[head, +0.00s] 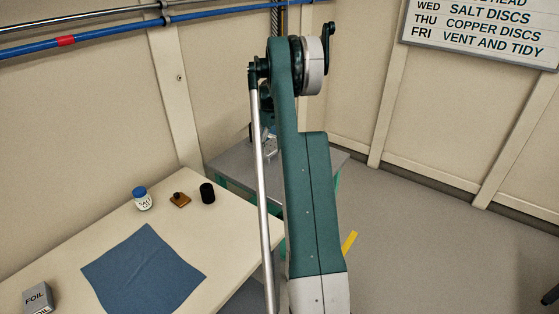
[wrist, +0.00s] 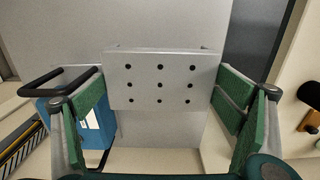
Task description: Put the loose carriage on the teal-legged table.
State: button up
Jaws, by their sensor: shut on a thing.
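The loose carriage (wrist: 162,72) is a pale grey plate with a grid of dark round holes. In the wrist view it sits between the green pads of my gripper (wrist: 160,90), which is shut on it. The teal-legged table (head: 228,160) has a grey top and stands behind my arm in the head view. A grey surface (wrist: 160,25), which looks like its top, lies beyond the carriage in the wrist view. I cannot tell whether the carriage touches it. In the head view my arm hides most of my gripper and the carriage.
A cream table (head: 235,235) at left holds a blue cloth (head: 145,268), a foil box (head: 38,297), a salt jar (head: 141,198), a small brown block (head: 180,200) and a black cylinder (head: 207,193). A blue case with black handle (wrist: 62,80) is at left in the wrist view.

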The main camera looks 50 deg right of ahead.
jog(key=shift+f, duration=0.75)
jog(key=b, duration=0.1)
send_near(271, 173)
jog(key=shift+d, duration=0.15)
jog(key=shift+f+b, duration=0.3)
jog(key=shift+f, duration=1.6)
jog(key=shift+f, duration=0.1)
jog(key=o, duration=1)
jog(key=shift+o, duration=0.2)
